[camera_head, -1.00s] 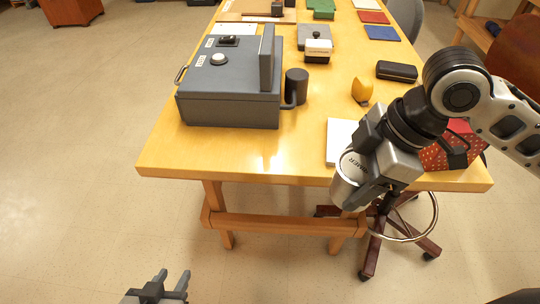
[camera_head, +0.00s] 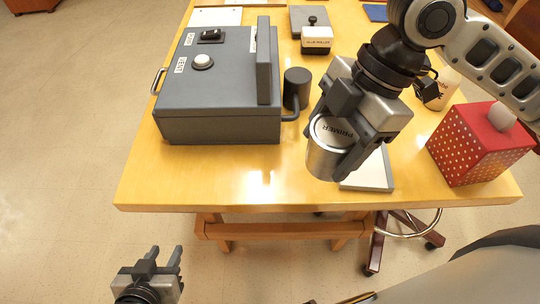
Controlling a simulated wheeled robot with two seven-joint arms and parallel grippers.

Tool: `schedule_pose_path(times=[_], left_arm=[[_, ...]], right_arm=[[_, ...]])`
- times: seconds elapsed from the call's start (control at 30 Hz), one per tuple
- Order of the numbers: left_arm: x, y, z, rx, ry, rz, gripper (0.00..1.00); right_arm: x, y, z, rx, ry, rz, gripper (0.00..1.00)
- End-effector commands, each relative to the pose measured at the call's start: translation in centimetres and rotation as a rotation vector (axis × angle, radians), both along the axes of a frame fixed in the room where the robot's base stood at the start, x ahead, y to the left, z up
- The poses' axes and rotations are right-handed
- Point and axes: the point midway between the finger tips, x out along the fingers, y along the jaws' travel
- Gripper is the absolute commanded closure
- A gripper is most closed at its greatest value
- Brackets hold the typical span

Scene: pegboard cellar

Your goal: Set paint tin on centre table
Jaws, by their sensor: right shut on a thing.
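The paint tin (camera_head: 327,160) is a silver can with a lid marked PRIMER. My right gripper (camera_head: 350,142) is shut on it and holds it upright or slightly tilted, over the table's front part in the picture. I cannot tell its height above the top. The wooden table (camera_head: 230,185) has a yellow, glossy top. My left gripper (camera_head: 161,257) is open and empty, low in front of the table at the lower left.
A grey machine box (camera_head: 220,95) with a dark cylinder (camera_head: 297,88) stands left on the table. A white pad (camera_head: 372,175) lies beside the tin. A red dotted tissue box (camera_head: 478,145) is at right. The front left strip of the top is clear.

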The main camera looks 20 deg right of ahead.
Motion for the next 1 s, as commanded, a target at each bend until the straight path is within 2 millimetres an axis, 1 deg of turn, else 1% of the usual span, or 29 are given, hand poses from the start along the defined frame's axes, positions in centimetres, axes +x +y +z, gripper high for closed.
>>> schedule_pose_path(times=[0.03, 0.17, 0.2, 0.3, 0.4, 0.67, 0.73, 0.8, 0.9, 1.0], left_arm=[[-0.4, 0.0, -0.2, 0.002, 0.01, 0.0, 0.64], [-0.7, 0.1, -0.5, 0.003, 0.02, 0.0, 0.64], [-0.7, 0.1, -0.7, 0.003, 0.019, 0.0, 0.64], [-0.6, 0.1, -0.8, 0.002, 0.017, 0.001, 0.64], [-0.5, 0.0, -0.7, 0.001, 0.015, 0.001, 0.64], [0.0, 0.0, -0.4, -0.002, 0.005, 0.004, 0.64], [0.0, -0.1, -0.3, -0.003, 0.004, 0.004, 0.64], [0.0, -0.1, -0.2, -0.004, 0.003, 0.004, 0.64], [0.1, -0.1, -0.2, -0.004, 0.003, 0.004, 0.64], [0.1, -0.1, -0.2, -0.004, 0.002, 0.004, 0.64]], right_arm=[[1.0, 1.2, -0.4, 0.008, 0.001, 0.003, 0.66], [3.1, 3.5, -1.8, 0.006, 0.0, 0.002, 0.66], [3.6, 4.0, -2.8, 0.004, 0.004, 0.0, 0.66], [4.6, 5.0, -4.7, 0.002, 0.003, -0.001, 0.66], [5.4, 5.7, -6.0, 0.002, 0.001, -0.001, 0.66], [6.3, 6.7, -7.5, 0.003, 0.0, -0.001, 0.66], [6.5, 6.9, -8.4, 0.001, 0.002, -0.001, 0.66], [6.4, 6.8, -9.5, 0.0, 0.002, -0.003, 0.66], [6.4, 6.8, -10.7, 0.0, 0.0, -0.003, 0.66], [6.5, 6.8, -11.0, 0.0, -0.002, -0.002, 0.66]])
